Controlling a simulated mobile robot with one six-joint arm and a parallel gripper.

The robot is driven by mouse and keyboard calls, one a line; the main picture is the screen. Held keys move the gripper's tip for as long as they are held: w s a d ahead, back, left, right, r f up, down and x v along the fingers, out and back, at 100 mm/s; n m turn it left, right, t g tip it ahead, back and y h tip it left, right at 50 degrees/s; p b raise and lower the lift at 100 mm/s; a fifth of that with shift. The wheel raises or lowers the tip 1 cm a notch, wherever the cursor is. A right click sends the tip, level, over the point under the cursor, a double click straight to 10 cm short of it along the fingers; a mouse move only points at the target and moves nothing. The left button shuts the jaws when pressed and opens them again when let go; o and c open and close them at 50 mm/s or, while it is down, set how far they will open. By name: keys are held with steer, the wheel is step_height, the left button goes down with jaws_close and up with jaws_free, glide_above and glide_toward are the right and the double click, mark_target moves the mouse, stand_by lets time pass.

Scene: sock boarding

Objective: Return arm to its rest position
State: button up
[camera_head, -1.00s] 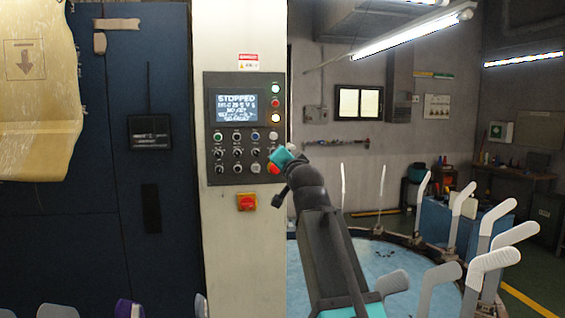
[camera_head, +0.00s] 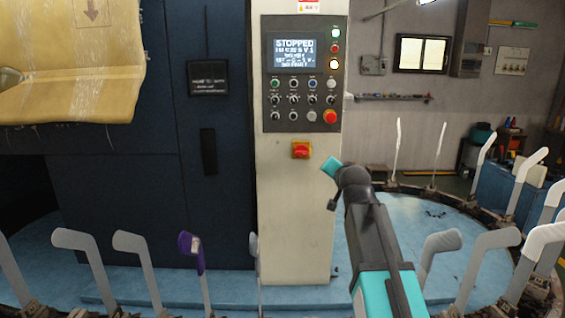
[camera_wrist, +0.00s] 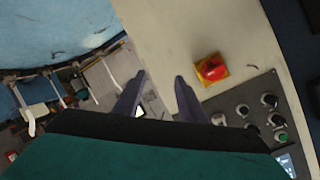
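My arm reaches up from the lower right in the head view, and its teal end (camera_head: 331,167) is in front of the pale column, below the control panel. The fingers cannot be made out there. In the wrist view my gripper (camera_wrist: 159,84) has two dark fingers spread apart with nothing between them. The control panel (camera_head: 301,72) has a screen reading STOPPED and a red button (camera_head: 330,117). A red switch on a yellow plate (camera_head: 301,150) sits below the panel; it also shows beyond the fingers in the wrist view (camera_wrist: 211,69).
Several grey-white boards (camera_head: 530,175) stand around the blue round table (camera_head: 400,225). A purple sock covers one board (camera_head: 191,245) at lower left. A dark blue machine wall (camera_head: 150,190) is left of the column (camera_head: 290,225). A yellowish sheet (camera_head: 60,75) hangs at upper left.

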steer(key=s+f+n+g, duration=0.1)
steer(key=s+f+g, duration=0.15)
steer(key=f, duration=1.05)
steer(key=s+f+n+g, duration=0.15)
steer(key=s+f, duration=0.25)
steer(key=f, duration=0.8)
steer(key=s+f+g, duration=0.3)
steer(key=f, duration=1)
steer(key=s+f+n+g, duration=0.2)
steer(key=s+f+g, duration=0.3)
steer(key=s+f, duration=1.3)
steer(key=s+f+n+g, duration=0.1)
steer(key=s+f, duration=0.4)
steer(key=s, duration=0.5)
steer(key=s+f+n+g, duration=0.1)
steer(key=s+f+g, duration=0.3)
steer(key=s, duration=0.6)
steer(key=s+f+n+g, duration=0.1)
steer(key=s+f+g, duration=0.2)
steer(key=s+f, duration=0.5)
steer(key=s, duration=0.2)
steer(key=shift+s+a+f, duration=0.15)
steer(key=shift+s+f, duration=0.1)
steer(key=shift+s, duration=0.1)
